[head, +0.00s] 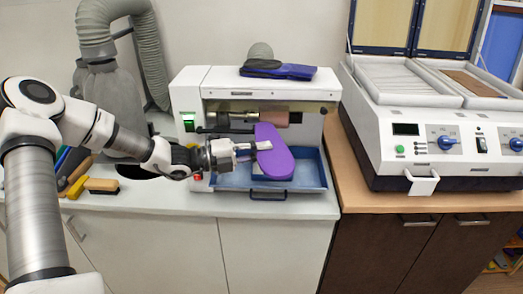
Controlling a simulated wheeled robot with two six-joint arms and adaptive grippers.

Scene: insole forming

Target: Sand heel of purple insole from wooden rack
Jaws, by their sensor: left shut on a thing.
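The purple insole (278,160) is held upright and slightly tilted in front of the white sanding machine (188,92). My left gripper (258,147) comes in from the left and is shut on the insole near its left edge. The insole's upper end is close to the pinkish sanding drum (277,119); I cannot tell whether they touch. My right gripper is not in view. I see no wooden rack that I can make out clearly.
A blue tray (314,170) lies below the drum. Dark blue insoles (278,70) lie on top of the machine. A white heating press (420,125) stands on the right counter. Brushes (100,185) lie at the left. A grey hose (95,30) hangs behind.

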